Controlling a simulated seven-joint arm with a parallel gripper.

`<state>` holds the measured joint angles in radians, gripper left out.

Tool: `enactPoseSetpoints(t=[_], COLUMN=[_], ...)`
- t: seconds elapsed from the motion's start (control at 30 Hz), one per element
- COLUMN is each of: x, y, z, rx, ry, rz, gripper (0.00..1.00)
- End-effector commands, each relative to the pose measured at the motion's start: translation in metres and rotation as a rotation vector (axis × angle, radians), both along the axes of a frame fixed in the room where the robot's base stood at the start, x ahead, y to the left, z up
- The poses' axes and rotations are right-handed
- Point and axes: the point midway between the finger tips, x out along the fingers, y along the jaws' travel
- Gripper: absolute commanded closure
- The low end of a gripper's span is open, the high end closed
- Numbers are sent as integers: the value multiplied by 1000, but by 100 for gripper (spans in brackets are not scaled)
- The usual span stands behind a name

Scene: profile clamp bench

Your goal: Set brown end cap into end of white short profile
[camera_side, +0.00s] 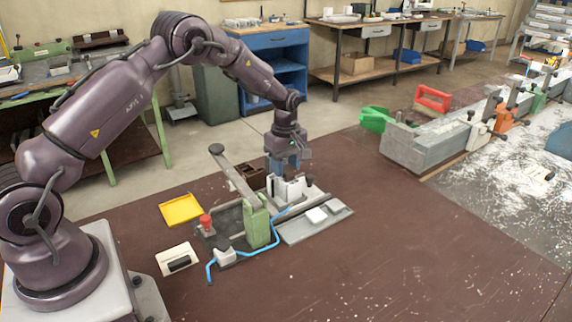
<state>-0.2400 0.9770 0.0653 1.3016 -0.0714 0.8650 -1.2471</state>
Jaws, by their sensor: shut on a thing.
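My gripper (283,164) points down over the clamp fixture at the middle of the bench. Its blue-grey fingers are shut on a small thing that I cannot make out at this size. A white upright block (288,190), which looks like the white short profile in its holder, stands directly below the fingers. I cannot tell whether the fingers or the held thing touch it. I cannot clearly pick out the brown end cap.
A green clamp stand (257,224) with a long grey lever (234,176) rises left of the block. A grey tray (318,226) with two white pieces lies right. A brown box (246,180), yellow tray (181,210), red button (206,221) and blue hose (243,252) are close by.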

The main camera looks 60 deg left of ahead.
Motion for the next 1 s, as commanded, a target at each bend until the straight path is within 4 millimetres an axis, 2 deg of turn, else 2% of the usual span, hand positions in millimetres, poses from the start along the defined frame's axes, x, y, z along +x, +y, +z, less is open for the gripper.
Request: enactPoseSetpoints(t=[1.0], x=[0], y=[0], z=[-6], rx=[0], ry=[0], rz=[0], gripper=[82])
